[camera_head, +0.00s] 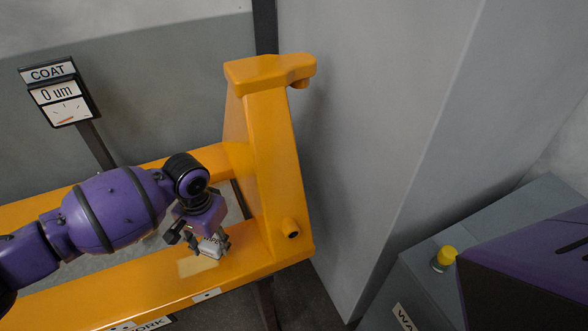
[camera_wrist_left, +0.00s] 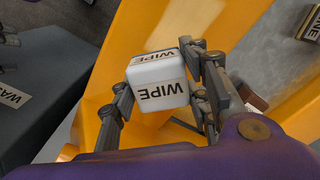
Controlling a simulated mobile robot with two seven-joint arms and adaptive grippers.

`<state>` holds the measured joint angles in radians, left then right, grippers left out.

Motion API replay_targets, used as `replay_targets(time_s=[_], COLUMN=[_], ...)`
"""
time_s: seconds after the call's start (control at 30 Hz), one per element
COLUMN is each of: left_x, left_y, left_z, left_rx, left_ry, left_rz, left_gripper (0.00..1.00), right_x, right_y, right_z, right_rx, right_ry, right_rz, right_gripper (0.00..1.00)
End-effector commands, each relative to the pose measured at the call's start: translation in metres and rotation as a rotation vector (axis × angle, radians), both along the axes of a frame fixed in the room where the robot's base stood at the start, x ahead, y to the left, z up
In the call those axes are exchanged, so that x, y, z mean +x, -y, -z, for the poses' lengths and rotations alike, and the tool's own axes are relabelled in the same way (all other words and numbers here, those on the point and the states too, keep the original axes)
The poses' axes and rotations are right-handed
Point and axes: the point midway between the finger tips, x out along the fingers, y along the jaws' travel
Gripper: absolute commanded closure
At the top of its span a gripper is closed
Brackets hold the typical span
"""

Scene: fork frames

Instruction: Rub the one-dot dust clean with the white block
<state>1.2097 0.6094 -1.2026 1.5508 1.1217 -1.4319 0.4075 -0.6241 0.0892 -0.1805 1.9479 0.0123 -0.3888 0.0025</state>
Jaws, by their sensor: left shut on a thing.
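The white block (camera_wrist_left: 160,92) is lettered WIPE and has a bluish top edge in the left wrist view. My left gripper (camera_head: 207,246) is shut on it; the fingers stand at both sides of the block. In the head view the block (camera_head: 210,248) is over the front beam of the yellow frame, and I cannot tell whether it touches. A pale dust patch (camera_head: 190,267) lies on this beam, just left of and nearer than the block. It also shows beyond the block in the left wrist view (camera_wrist_left: 178,22). A small plate (camera_head: 206,295) sits on the beam's front edge; its dots are too small to tell.
A COAT gauge (camera_head: 60,92) reads 0 um at the back left. A grey cabinet (camera_head: 495,235) with a yellow button (camera_head: 445,257) stands at the right.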

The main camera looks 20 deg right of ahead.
Motion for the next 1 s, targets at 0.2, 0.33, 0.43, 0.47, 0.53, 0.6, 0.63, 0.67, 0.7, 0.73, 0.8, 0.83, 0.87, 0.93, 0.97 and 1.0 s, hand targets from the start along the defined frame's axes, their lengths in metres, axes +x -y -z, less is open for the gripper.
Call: replay_targets(time_s=[0.2, 0.33, 0.43, 0.47, 0.53, 0.6, 0.63, 0.67, 0.7, 0.73, 0.8, 0.83, 0.87, 0.93, 0.97, 1.0], left_x=[-0.001, -0.002, -0.003, -0.003, -0.003, -0.004, -0.004, -0.005, -0.005, -0.005, -0.005, -0.005, -0.005, -0.005, -0.005, -0.005], left_y=[-0.005, -0.007, -0.008, -0.009, -0.010, -0.010, -0.010, -0.010, -0.010, -0.010, -0.010, -0.010, -0.010, -0.010, -0.010, -0.010], left_z=[-0.025, -0.036, -0.045, -0.047, -0.051, -0.053, -0.053, -0.052, -0.052, -0.051, -0.050, -0.050, -0.050, -0.050, -0.050, -0.050], left_rx=[0.002, 0.002, 0.002, 0.002, 0.002, 0.002, 0.001, 0.002, 0.002, 0.002, 0.002, 0.002, 0.002, 0.002, 0.002, 0.002], left_ry=[0.005, 0.006, 0.004, 0.004, 0.004, 0.002, 0.001, 0.001, -0.001, -0.002, -0.004, -0.004, -0.004, -0.004, -0.004, -0.004], left_rz=[-0.003, -0.004, -0.004, -0.004, -0.005, -0.005, -0.005, -0.005, -0.005, -0.005, -0.005, -0.005, -0.005, -0.005, -0.005, -0.005], left_gripper=[0.95, 0.95, 0.95, 0.95, 0.95, 0.95, 0.95, 0.95, 0.95, 0.95, 0.95, 0.95, 0.95, 0.95, 0.95, 0.95], right_x=[0.015, 0.021, 0.024, 0.024, 0.024, 0.023, 0.023, 0.023, 0.023, 0.023, 0.022, 0.022, 0.022, 0.023, 0.023, 0.023], right_y=[-0.006, -0.006, -0.006, -0.007, -0.009, -0.011, -0.012, -0.013, -0.014, -0.015, -0.015, -0.015, -0.015, -0.014, -0.014, -0.013], right_z=[-0.018, -0.025, -0.029, -0.029, -0.029, -0.028, -0.028, -0.028, -0.028, -0.028, -0.027, -0.027, -0.027, -0.028, -0.028, -0.028], right_rx=[0.009, 0.009, 0.009, 0.010, 0.013, 0.016, 0.017, 0.019, 0.020, 0.020, 0.021, 0.020, 0.020, 0.020, 0.020, 0.019], right_ry=[0.034, 0.046, 0.050, 0.050, 0.047, 0.045, 0.044, 0.043, 0.043, 0.042, 0.041, 0.042, 0.042, 0.043, 0.044, 0.045], right_rz=[-0.009, -0.011, -0.014, -0.015, -0.016, -0.018, -0.020, -0.021, -0.022, -0.022, -0.023, -0.022, -0.022, -0.021, -0.021, -0.020], right_gripper=[0.36, 0.36, 0.36, 0.36, 0.36, 0.36, 0.36, 0.36, 0.36, 0.36, 0.36, 0.36, 0.36, 0.36, 0.36, 0.36])
